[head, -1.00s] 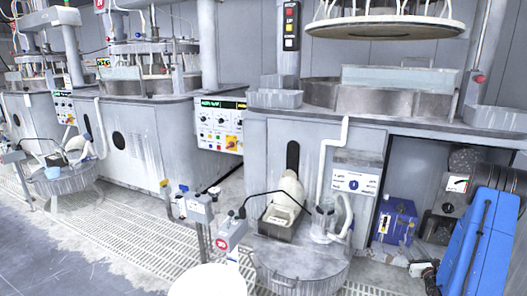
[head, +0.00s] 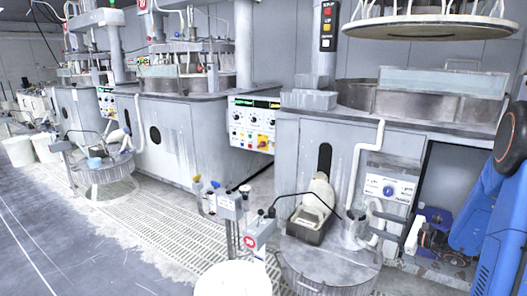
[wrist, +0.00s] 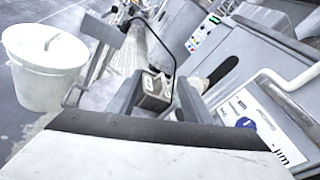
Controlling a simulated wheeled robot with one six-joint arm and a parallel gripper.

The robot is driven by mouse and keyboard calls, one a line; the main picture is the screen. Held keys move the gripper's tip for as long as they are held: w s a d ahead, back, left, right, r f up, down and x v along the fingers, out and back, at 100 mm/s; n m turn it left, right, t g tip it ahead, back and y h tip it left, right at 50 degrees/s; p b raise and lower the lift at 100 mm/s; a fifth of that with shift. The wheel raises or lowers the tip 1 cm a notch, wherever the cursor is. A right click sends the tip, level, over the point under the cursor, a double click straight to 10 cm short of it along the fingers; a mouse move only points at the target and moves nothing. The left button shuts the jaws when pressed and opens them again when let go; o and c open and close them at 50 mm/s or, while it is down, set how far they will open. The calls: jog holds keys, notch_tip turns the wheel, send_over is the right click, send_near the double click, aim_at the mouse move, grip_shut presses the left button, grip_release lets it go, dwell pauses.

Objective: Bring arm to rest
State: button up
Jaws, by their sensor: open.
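My blue arm (head: 492,220) stands folded at the right edge of the head view, with a dark round joint (head: 510,132) high up. My gripper (wrist: 157,92) shows in the wrist view as two dark grey fingers, apart, with nothing held between them. Beyond the fingers are a small dark tray or box on a stand and the front of a grey machine. In the head view I cannot clearly make out the fingers near the lower arm.
A grey polishing machine (head: 310,150) stands close ahead, with a round steel drum (head: 330,268) before it. A white lidded bin (wrist: 45,70) is at left in the wrist view. Stands with red-marked boxes (head: 258,235) are nearby. Open floor (head: 60,235) lies at left.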

jog(key=s+a+r+n+g+h, duration=0.1)
jog(key=s+a+r+n+g, duration=0.2)
jog(key=s+a+n+g, duration=0.45)
jog(key=s+a+r+n+g, duration=0.2)
jog(key=s+a+r+n, duration=0.15)
jog(key=s+a, duration=0.8)
jog(key=s+d+r+n+t+h, duration=0.1)
jog(key=s+d+n+h, duration=0.2)
jog(key=s, duration=0.6)
jog(key=s+d+r+n+t+h, duration=0.1)
jog(key=s+d+n+h, duration=0.2)
jog(key=s+n+h, duration=0.3)
jog(key=s+n, duration=0.2)
jog(key=s, duration=0.2)
jog(key=shift+s+h, duration=0.25)
jog(key=shift+h, duration=0.15)
jog(key=shift+c, duration=0.3)
